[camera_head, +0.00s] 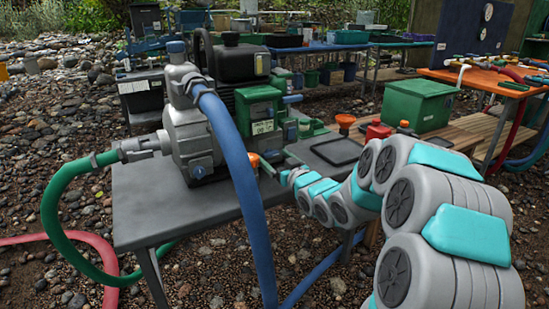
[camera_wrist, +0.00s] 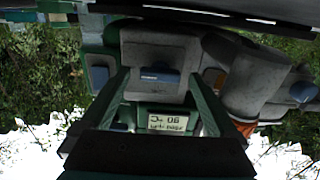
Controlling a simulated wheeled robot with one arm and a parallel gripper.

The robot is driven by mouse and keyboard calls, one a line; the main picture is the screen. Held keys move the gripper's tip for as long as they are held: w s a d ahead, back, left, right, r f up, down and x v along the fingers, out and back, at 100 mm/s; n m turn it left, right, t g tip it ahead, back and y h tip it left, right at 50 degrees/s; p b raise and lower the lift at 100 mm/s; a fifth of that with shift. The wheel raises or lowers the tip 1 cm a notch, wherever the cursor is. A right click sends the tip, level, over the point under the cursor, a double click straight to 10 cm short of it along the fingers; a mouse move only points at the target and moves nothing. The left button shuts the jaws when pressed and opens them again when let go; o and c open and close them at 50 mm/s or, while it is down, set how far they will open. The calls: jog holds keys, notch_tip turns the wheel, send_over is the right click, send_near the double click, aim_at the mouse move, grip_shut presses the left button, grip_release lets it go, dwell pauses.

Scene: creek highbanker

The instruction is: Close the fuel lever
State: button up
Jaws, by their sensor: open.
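A pump and engine unit stands on the grey table; its green box (camera_head: 258,104) carries a white label (camera_head: 262,127). The label also shows in the wrist view (camera_wrist: 168,122), too small to read surely. No part is clearly marked as the fuel lever. A small orange part (camera_head: 254,160) sits low at the engine, near the gripper. A blue piece (camera_wrist: 160,76) on a grey block shows between my fingers in the wrist view. My gripper (camera_head: 272,170) is at the engine's lower front right, open, with nothing seen held. Contact is hard to judge.
A blue hose (camera_head: 236,170) arches down in front of the pump, left of my gripper. A green hose (camera_head: 48,212) leaves the pump at left. The grey table (camera_head: 150,215) is partly bare. A green lidded box (camera_head: 415,105) stands on a wooden bench at right.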

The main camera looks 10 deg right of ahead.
jog(key=shift+w, duration=0.1)
jog(key=shift+c, duration=0.3)
jog(key=c, duration=1.3)
jog(key=shift+f+n+b, duration=0.1)
jog(key=shift+n+b, duration=0.2)
jog(key=shift+b, duration=0.2)
jog(key=shift+f+n+b, duration=0.1)
jog(key=shift+n+b, duration=0.9)
jog(key=shift+b, duration=0.1)
jog(key=n+b, duration=0.5)
jog(key=n, duration=0.1)
jog(key=n+b, duration=0.3)
jog(key=n, duration=0.1)
jog(key=shift+n, duration=0.4)
jog(key=shift+n+b, duration=1.35)
jog(key=shift+n, duration=0.95)
